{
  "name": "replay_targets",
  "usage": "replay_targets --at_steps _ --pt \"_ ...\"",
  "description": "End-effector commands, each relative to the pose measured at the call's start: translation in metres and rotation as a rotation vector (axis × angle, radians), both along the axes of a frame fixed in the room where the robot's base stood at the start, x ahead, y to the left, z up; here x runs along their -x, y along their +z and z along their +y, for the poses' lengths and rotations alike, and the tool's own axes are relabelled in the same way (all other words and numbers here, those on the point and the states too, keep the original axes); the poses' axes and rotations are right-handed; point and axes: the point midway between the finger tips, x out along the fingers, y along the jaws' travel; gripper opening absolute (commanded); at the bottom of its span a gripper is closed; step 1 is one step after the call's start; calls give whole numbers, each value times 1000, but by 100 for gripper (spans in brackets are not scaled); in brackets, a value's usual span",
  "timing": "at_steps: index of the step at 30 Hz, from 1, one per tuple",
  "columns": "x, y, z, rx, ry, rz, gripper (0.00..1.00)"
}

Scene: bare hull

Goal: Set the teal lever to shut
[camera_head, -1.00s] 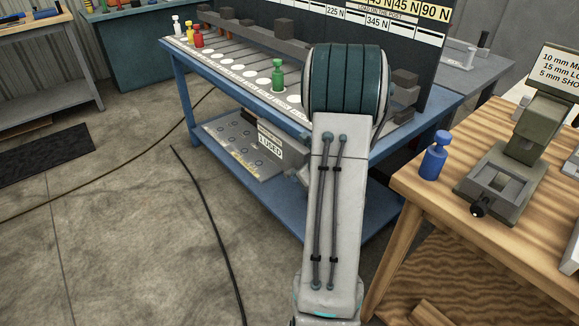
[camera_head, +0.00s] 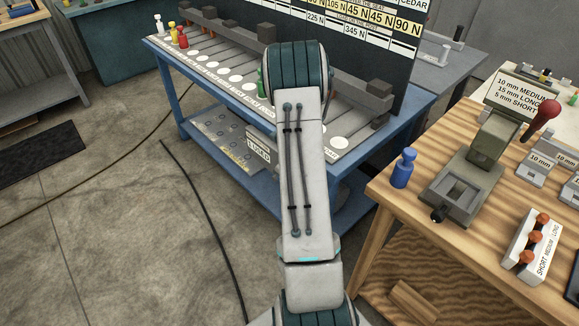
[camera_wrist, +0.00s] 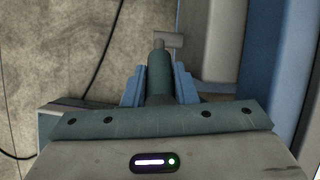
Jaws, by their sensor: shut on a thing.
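In the wrist view, the teal lever (camera_wrist: 160,66) stands between the two blue fingers of my gripper (camera_wrist: 158,88), which is shut on it. A grey metal stub (camera_wrist: 168,40) shows at the lever's far end. The lever's near end is hidden by the fingers and the gripper body. In the head view, my arm covers the gripper and the lever, so how far the lever is turned cannot be told.
A blue bench (camera_head: 222,107) with white, yellow and red pegs (camera_head: 182,38) stands behind my arm. A wooden table (camera_head: 392,205) on the right holds a blue bottle-shaped piece (camera_head: 403,168) and a grey-green press (camera_head: 490,140). Open concrete floor (camera_head: 120,220) lies at left.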

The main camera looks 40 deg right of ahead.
Motion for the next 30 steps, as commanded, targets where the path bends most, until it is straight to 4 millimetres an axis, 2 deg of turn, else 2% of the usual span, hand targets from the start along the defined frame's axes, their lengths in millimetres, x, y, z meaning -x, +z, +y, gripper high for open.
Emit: replay_targets --at_steps 20,21,22,30 --pt "-4 0 5 4 10 23 0" --pt "-4 0 5 4 10 23 36" --pt "-4 0 5 4 10 23 45" --pt "-4 2 2 7 6 21 47"
